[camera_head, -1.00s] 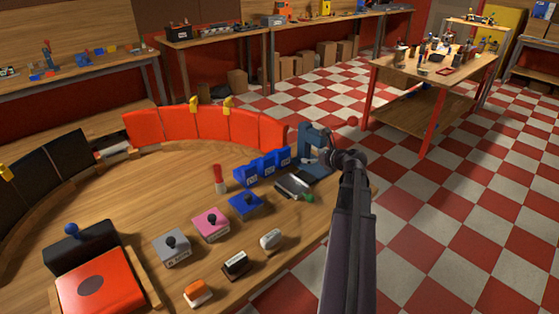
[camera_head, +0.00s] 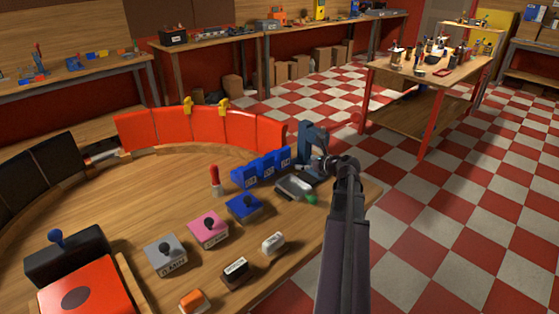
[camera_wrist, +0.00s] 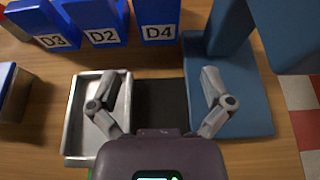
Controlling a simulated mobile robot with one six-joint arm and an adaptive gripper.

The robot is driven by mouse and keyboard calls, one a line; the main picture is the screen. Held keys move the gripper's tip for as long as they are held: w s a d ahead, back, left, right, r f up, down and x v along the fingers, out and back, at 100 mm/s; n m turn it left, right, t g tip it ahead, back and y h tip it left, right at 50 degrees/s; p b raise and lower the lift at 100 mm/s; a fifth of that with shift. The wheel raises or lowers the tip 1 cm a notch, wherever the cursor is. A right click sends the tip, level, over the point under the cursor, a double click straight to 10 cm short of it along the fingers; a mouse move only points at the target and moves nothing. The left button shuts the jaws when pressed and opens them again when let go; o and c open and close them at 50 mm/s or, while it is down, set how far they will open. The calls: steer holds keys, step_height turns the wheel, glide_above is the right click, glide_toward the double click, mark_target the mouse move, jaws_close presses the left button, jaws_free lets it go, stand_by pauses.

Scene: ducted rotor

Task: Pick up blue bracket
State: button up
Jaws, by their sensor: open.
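A blue upright piece with a flat base (camera_head: 312,140) stands at the right end of the curved wooden table. In the wrist view its base plate (camera_wrist: 245,125) lies at right, and its upright rises toward the top. No other piece clearly looks like a bracket, so I cannot tell for sure whether this is the blue bracket. My gripper (camera_wrist: 160,100) is open and empty. Its left finger is over a silver tray (camera_wrist: 82,140) and its right finger is over the blue base plate. In the head view my gripper (camera_head: 325,168) is partly hidden beside the blue piece.
Blue bins labelled D3 (camera_wrist: 40,22), D2 (camera_wrist: 95,20) and D4 (camera_wrist: 157,18) stand in a row beyond the tray. A dark pad (camera_wrist: 160,105) lies between tray and base plate. Blue (camera_head: 243,208), pink (camera_head: 208,230) and grey (camera_head: 165,257) knobbed blocks stand nearer.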

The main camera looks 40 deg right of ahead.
mark_target(286, 161)
steer(key=shift+b+x, duration=1.65)
steer(key=shift+x, duration=2.6)
steer(key=shift+w+f, duration=0.1)
steer(key=b+x, duration=0.2)
steer(key=x, duration=0.2)
steer(key=shift+f, duration=0.25)
steer(key=shift+w+a+f, duration=0.1)
steer(key=shift+w+a, duration=0.05)
steer(key=shift+w, duration=0.2)
steer(key=c, duration=1)
